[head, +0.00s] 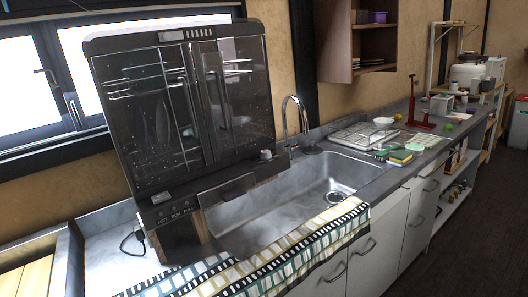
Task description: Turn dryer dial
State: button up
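The dryer (150,110) is a tall dark cabinet with glassy double doors and handles, standing over the left part of the sink, tilted in the picture. Racks and dishes show dimly behind the glass. A small grey knob (266,155) sticks out at its lower right edge. A second small dark knob (160,197) sits at its lower left, just above a panel with small white lettering. I cannot tell which of these is the dial, or how either is turned. My gripper does not show in this view.
The steel sink (290,205) has a tall faucet (296,115) behind it. A patterned towel (265,262) lies over the front counter edge. Sponges (400,157) and a dish rack (355,136) are right of the sink. Dark floor (475,245) is clear at right.

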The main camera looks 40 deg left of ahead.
aim_at(266, 154)
jog(key=i, duration=0.9)
